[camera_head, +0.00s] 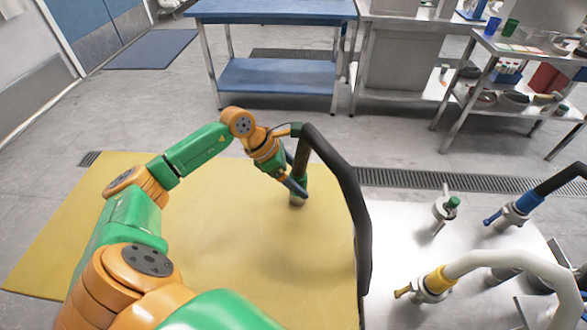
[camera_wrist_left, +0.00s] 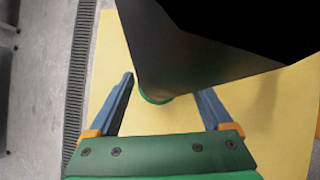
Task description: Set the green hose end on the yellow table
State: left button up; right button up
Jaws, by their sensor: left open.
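The green hose end (camera_head: 301,184) hangs down from a thick black hose (camera_head: 345,180) that arches over the right part of the yellow table (camera_head: 230,235). Its lower tip appears to be at the tabletop, but I cannot tell for sure whether it touches. My left gripper (camera_head: 297,186) is open beside the hose end, low over the table. In the left wrist view, the open fingers (camera_wrist_left: 165,100) lie either side of the black hose's lower part, and a thin green rim (camera_wrist_left: 153,99) shows between them. My right gripper is out of view.
A metal table (camera_head: 400,240) on the right holds a yellow-collared hose fitting (camera_head: 436,282), a blue-collared one (camera_head: 522,205) and a small green-topped fitting (camera_head: 447,208). A blue bench (camera_head: 270,75) stands behind. The left part of the yellow table is clear.

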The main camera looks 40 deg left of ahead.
pick_arm(q)
jog(key=b+v, duration=0.1)
jog(key=v, duration=1.1)
jog(key=shift+w, duration=0.1)
